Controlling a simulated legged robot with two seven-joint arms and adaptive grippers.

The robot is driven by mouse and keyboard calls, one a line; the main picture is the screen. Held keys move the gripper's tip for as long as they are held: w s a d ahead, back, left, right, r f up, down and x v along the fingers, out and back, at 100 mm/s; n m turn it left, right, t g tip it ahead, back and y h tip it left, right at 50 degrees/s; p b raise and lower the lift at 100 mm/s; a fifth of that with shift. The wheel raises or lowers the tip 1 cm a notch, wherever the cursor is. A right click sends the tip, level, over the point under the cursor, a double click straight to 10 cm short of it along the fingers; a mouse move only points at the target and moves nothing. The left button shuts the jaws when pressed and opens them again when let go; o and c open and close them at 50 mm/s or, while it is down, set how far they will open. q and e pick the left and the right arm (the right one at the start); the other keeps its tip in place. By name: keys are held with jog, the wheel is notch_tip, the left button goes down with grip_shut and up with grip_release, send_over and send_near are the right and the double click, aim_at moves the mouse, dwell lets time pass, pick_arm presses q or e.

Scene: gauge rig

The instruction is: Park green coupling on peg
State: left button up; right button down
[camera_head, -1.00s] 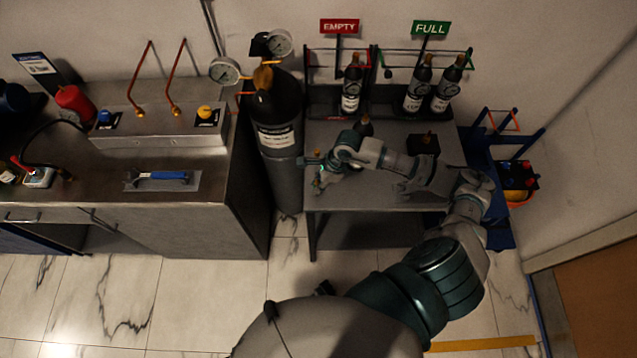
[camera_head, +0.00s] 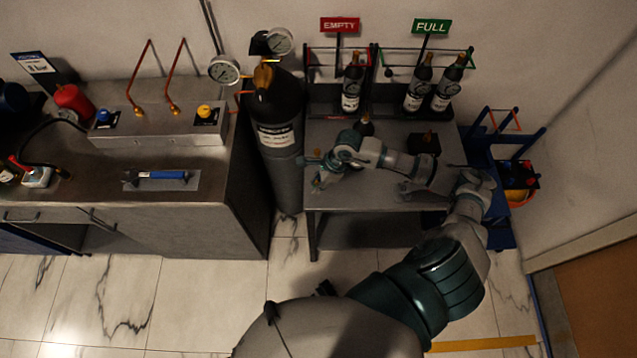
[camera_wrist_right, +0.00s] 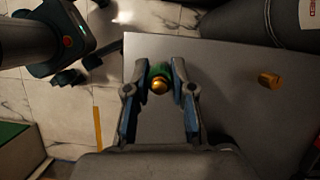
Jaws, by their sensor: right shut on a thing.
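My right gripper (camera_head: 318,172) is over the left end of the grey table in the head view. In the right wrist view, my right gripper (camera_wrist_right: 159,75) is shut on the green coupling (camera_wrist_right: 158,70), a small green ring with a round brass end facing the camera. The coupling is hard to make out in the head view. I cannot pick out the peg with certainty. My left gripper is in neither view.
A brass fitting (camera_wrist_right: 268,79) shows right of the gripper in the wrist view. A tall black cylinder (camera_head: 278,150) stands just left of the table.

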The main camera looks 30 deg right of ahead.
jog(key=shift+f, duration=0.15)
jog(key=shift+f+b, duration=0.9)
jog(key=shift+f, duration=0.2)
dwell(0.4)
jog(key=c, duration=0.6)
grip_release()
jog(key=shift+d+r, duration=0.1)
